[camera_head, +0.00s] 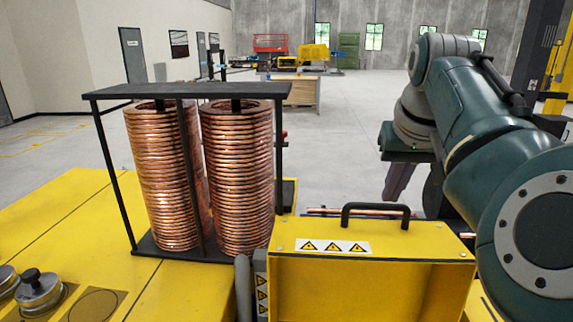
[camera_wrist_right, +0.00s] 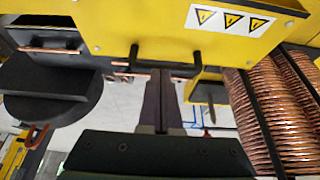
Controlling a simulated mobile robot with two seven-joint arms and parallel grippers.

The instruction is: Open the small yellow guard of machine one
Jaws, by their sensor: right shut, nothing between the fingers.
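The yellow guard (camera_head: 370,285) stands at the front of the machine in the head view, its face upright and its top covering the copper tube line. A black bar handle (camera_head: 376,208) is on its top, beside a warning label. The guard (camera_wrist_right: 130,25) and its handle (camera_wrist_right: 185,69) also show in the right wrist view. My right gripper (camera_head: 394,198) points down just behind the handle's right end. In the right wrist view its fingers (camera_wrist_right: 161,75) are shut and empty, their tips at the handle. I cannot tell whether they touch it. My left gripper is not in view.
Two copper coils (camera_head: 236,180) stand in a black rack (camera_head: 185,90) left of the guard. A copper tube (camera_head: 345,211) lies behind the guard. Yellow machine covers (camera_head: 60,225) fill the left front. Open grey floor lies beyond.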

